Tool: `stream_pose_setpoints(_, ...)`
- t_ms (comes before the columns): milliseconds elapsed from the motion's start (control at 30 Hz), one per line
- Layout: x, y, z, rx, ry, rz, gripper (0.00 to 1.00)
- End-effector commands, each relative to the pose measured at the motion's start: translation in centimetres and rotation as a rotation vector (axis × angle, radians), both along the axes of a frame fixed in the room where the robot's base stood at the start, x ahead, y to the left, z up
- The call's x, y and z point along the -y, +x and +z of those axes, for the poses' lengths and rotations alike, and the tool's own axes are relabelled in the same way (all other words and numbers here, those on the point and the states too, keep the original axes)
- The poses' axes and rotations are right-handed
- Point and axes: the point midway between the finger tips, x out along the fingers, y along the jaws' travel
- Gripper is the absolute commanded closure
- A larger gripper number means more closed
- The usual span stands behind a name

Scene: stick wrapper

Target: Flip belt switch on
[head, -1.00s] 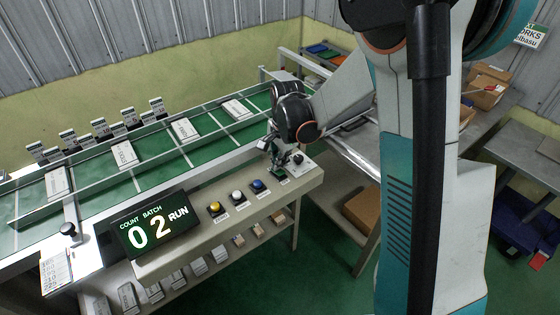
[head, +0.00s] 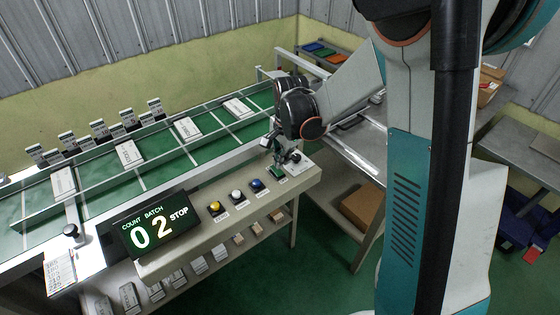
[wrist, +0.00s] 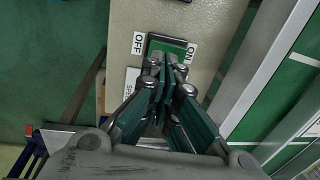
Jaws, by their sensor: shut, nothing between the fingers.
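The belt switch (wrist: 169,41) is a green plate between an OFF label on the left and an ON label on the right in the wrist view. My gripper (wrist: 169,66) is shut with its fingertips at the switch's near edge. The fingers hide part of the switch; I cannot tell its lever position or whether they touch it. In the head view my gripper (head: 277,168) is at the right end of the control panel. The display (head: 156,227) reads COUNT 0, BATCH 2, STOP. The green conveyor belt (head: 95,178) carries several white packs.
Yellow (head: 215,206), white (head: 236,196) and blue (head: 257,185) buttons stand on the panel left of my gripper. A metal table (head: 350,150) lies to the right. A brown box (head: 362,208) sits low beneath it. Green floor is open in front.

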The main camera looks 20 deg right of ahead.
Motion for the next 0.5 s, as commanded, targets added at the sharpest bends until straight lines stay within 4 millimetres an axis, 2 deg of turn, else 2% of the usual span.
stream_pose_setpoints(33,0.4,0.0,1.5,0.000,0.000,-0.001,1.00)
stream_pose_setpoints(300,0.9,-1.1,7.1,0.000,0.000,0.001,1.00)
stream_pose_setpoints(500,1.1,-1.7,10.1,0.000,0.000,0.001,1.00)
